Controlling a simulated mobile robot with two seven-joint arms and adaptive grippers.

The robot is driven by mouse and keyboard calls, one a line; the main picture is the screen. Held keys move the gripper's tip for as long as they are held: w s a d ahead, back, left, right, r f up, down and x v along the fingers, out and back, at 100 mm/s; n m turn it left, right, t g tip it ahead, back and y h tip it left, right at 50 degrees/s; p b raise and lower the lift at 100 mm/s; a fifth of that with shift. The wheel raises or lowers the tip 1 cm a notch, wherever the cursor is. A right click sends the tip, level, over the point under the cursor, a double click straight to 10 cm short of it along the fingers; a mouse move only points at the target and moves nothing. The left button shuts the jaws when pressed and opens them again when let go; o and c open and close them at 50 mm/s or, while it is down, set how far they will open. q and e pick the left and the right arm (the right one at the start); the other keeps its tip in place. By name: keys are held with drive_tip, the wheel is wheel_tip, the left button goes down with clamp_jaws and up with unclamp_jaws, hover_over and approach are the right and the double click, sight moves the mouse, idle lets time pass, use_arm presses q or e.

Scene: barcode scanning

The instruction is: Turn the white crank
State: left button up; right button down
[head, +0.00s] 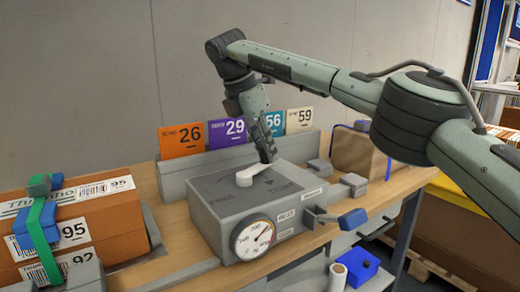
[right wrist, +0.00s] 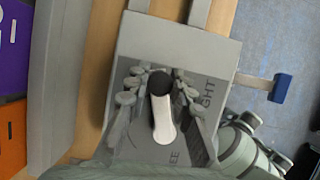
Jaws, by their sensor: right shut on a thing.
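The white crank (head: 246,179) lies on top of a grey box (head: 213,225) marked with the word TIGHT and a curved arrow. In the right wrist view the crank's white arm (right wrist: 163,125) points down the picture from a dark round end (right wrist: 160,83). My right gripper (head: 268,150) reaches down from above to the crank. In the right wrist view its fingers (right wrist: 158,92) are shut on the crank, one on each side. The fingers partly hide the crank's far end in the head view. My left gripper is not in view.
A round dial (head: 253,238) is on the box front, and a blue-ended lever (head: 352,218) sticks out right. Numbered cards (head: 182,139) stand behind. A strapped orange carton (head: 112,224) is left, and a brown carton (head: 357,153) is back right.

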sight(259, 166)
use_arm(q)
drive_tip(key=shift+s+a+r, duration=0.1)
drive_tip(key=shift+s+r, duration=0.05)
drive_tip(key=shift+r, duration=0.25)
use_arm(e)
drive_tip(key=shift+s+d+m+g, duration=0.35)
drive_tip(key=shift+d+m, duration=0.2)
drive_tip(key=shift+m, duration=0.35)
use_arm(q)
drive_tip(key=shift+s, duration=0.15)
use_arm(e)
drive_tip(key=c, duration=1.3)
unclamp_jaws()
drive_tip(key=shift+s+a+r, duration=0.1)
drive_tip(key=shift+a+r, duration=0.05)
drive_tip(key=shift+r, duration=0.1)
drive_tip(key=v, duration=0.7)
